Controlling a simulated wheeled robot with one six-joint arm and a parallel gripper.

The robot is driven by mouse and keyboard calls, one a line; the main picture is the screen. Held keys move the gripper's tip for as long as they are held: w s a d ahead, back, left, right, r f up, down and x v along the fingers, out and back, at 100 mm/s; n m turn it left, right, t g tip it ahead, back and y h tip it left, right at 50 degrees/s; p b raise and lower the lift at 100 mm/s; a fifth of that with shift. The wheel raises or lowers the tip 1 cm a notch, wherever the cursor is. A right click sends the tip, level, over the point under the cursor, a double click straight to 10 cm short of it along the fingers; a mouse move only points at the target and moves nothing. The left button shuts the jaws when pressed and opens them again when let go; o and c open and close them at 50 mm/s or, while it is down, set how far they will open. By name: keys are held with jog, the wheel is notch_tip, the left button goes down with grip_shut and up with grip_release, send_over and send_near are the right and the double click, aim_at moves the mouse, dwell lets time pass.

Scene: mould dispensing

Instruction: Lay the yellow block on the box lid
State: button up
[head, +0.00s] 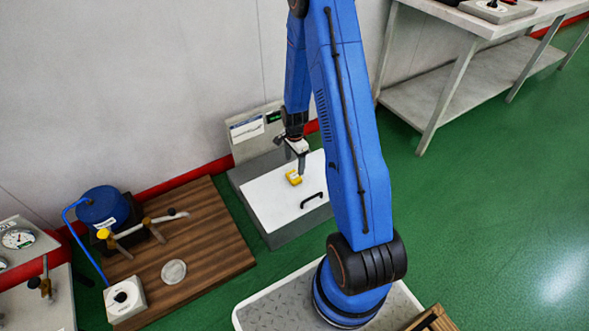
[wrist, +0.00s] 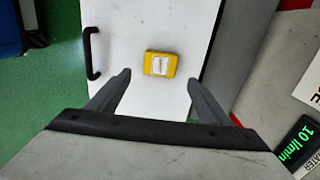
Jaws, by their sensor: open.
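The yellow block (head: 293,177) lies flat on the white box lid (head: 268,196), near its far edge in the head view. In the wrist view the yellow block (wrist: 160,64) has a pale label on top and lies on the white lid (wrist: 150,22). My gripper (head: 301,166) is open and empty, close to the block. In the wrist view the fingers of my gripper (wrist: 159,78) are spread wider than the block, which shows just beyond their tips with nothing touching it. The exact height above the lid cannot be told.
A black handle (head: 312,200) stands on the lid beside the block. A panel with a display (head: 257,128) rises behind the box. A wooden board (head: 215,240) with a blue-topped device (head: 101,207), pipework and a round disc (head: 174,271) is at left. A grey bench (head: 480,80) stands upper right.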

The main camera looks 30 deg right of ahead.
jog(key=s+a+r+n+t, duration=0.1)
jog(key=s+a+r+n, duration=0.15)
jog(key=r, duration=0.75)
jog(key=s+a+r+n, duration=0.2)
jog(key=s+r+n, duration=0.15)
jog(key=r, duration=0.75)
jog(key=s+a+r+n+t, duration=0.1)
jog(key=s+a+r+n, duration=0.15)
jog(key=r, duration=0.75)
jog(key=s+a+r+n+t, duration=0.1)
jog(key=s+a+r+n, duration=0.1)
jog(key=s, duration=0.5)
jog(key=s+a+r+n+t, duration=0.1)
jog(key=s+a+r+n, duration=0.1)
jog(key=s+r+n, duration=0.2)
jog(key=s+a+r+n, duration=0.2)
jog(key=s+r, duration=0.5)
jog(key=s, duration=0.5)
jog(key=shift+s+n+t, duration=0.15)
jog(key=shift+n+t, duration=0.25)
jog(key=shift+n, duration=0.15)
